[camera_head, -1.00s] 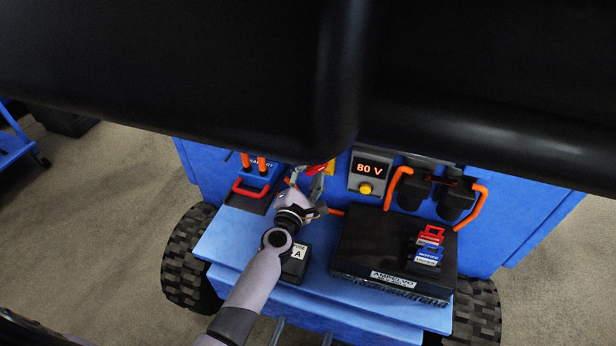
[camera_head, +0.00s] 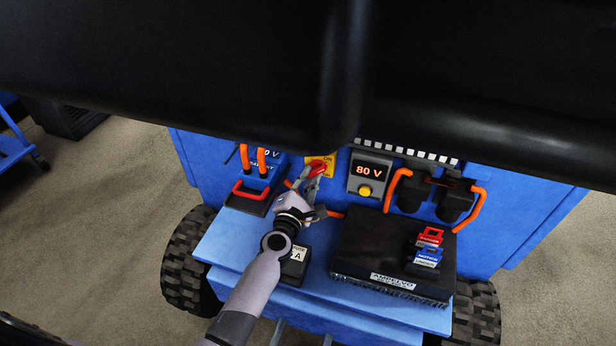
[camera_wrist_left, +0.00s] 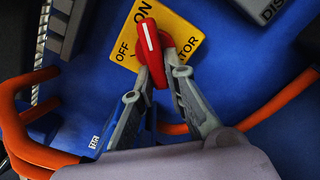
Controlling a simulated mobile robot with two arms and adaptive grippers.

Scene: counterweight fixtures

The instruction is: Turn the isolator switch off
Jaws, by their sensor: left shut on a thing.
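The isolator switch is a red handle (camera_wrist_left: 152,45) with a white line, on a yellow plate (camera_wrist_left: 187,37) lettered ON and OFF. The white line points toward ON. In the head view the red handle (camera_head: 318,165) and yellow plate (camera_head: 329,159) show on the blue panel just below a black overhang. My left gripper (camera_wrist_left: 155,72) is shut on the red handle, one finger on each side of it. In the head view this gripper (camera_head: 316,174) reaches up to the switch from below. My right gripper is out of view.
A display box (camera_head: 370,175) reading 80 V is right of the switch. A blue unit with orange cables (camera_head: 259,166) is at left. A black box (camera_head: 365,245) holds red and blue tags (camera_head: 429,245). The black overhang (camera_head: 200,70) covers the top of the view.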

